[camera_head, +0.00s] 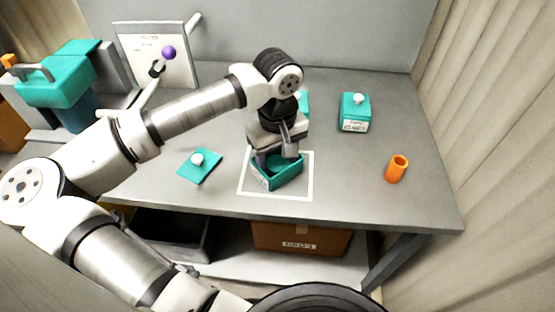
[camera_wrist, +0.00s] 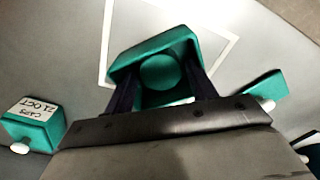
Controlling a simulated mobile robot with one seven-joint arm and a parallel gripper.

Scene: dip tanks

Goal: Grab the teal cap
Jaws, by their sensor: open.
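The teal cap (camera_wrist: 160,72) shows as a round teal disc inside an open teal box in the wrist view. The open box (camera_head: 290,178) sits within a white square outline on the grey table in the head view; its rim also shows in the wrist view (camera_wrist: 150,48). My gripper (camera_head: 276,157) is open and points down over the box. In the wrist view its dark fingers (camera_wrist: 160,92) stand apart on either side of the box opening, with the cap between them in the picture. I cannot tell whether they touch anything. The cap is hidden in the head view.
A teal lid with a white knob (camera_head: 207,170) lies left of the box. A closed teal box (camera_head: 355,108) stands at the back right; another (camera_head: 304,101) is partly hidden behind my gripper. An orange cylinder (camera_head: 396,170) stands at right. A white board (camera_head: 135,48) stands at back left.

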